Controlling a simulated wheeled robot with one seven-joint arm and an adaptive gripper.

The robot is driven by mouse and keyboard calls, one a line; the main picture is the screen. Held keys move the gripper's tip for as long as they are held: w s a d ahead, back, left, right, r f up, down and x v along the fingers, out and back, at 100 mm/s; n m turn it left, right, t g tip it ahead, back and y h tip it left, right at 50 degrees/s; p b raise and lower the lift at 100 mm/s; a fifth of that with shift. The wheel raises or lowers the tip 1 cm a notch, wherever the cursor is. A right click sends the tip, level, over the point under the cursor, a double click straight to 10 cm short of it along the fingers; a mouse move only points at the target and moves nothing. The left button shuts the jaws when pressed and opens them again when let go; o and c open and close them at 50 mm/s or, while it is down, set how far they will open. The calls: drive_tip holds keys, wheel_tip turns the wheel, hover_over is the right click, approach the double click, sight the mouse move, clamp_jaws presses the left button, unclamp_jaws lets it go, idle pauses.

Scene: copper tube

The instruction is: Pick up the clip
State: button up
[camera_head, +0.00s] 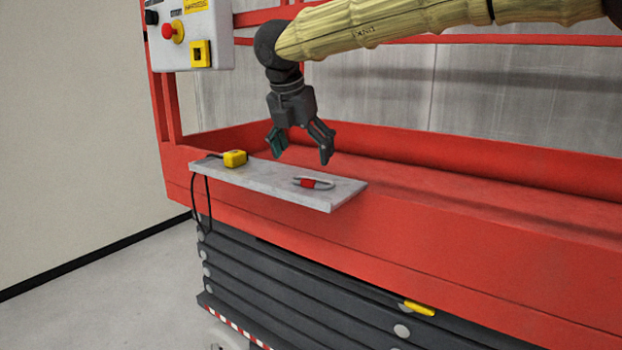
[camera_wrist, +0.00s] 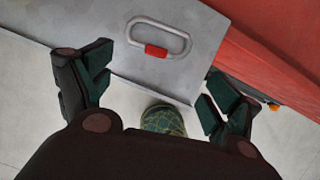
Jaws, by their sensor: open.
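The clip is an oblong metal loop with a red sleeve (camera_head: 309,183). It lies on a grey shelf (camera_head: 270,183) near the shelf's right end. In the wrist view the clip (camera_wrist: 156,50) lies flat on the shelf (camera_wrist: 205,25), beyond my fingers, its red part toward me. My gripper (camera_head: 300,150) hangs open and empty above the shelf, apart from the clip. In the wrist view my gripper (camera_wrist: 157,92) has its two fingers spread wide, with nothing between them touching either one.
A yellow box (camera_head: 235,158) with a black cable sits at the shelf's left end. The shelf is fixed on the red lift platform (camera_head: 430,215), whose rails stand behind. A control box (camera_head: 195,35) with a red button hangs at upper left. Shelf space around the clip is clear.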

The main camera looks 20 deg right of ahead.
sight(312, 180)
drive_tip(key=shift+d+f, duration=0.2)
drive_tip(key=shift+f, duration=0.2)
drive_tip(key=shift+w+d+f+p, duration=0.1)
drive_tip(key=shift+w+f+p, duration=0.15)
drive_tip(key=shift+f, duration=0.2)
drive_tip(key=shift+w+d+f+p, duration=0.1)
drive_tip(key=shift+w+f, duration=0.25)
drive_tip(key=shift+f, duration=0.1)
drive_tip(key=shift+d+f+p, duration=0.1)
drive_tip(key=shift+d+p, duration=0.05)
drive_tip(key=shift+p, duration=0.15)
drive_tip(key=shift+p+x, duration=1.05)
drive_tip(key=shift+x, duration=1.2)
drive_tip(key=shift+s+d, duration=0.15)
drive_tip(key=c, duration=1)
drive_tip(key=shift+s, duration=0.1)
drive_tip(key=c, duration=0.9)
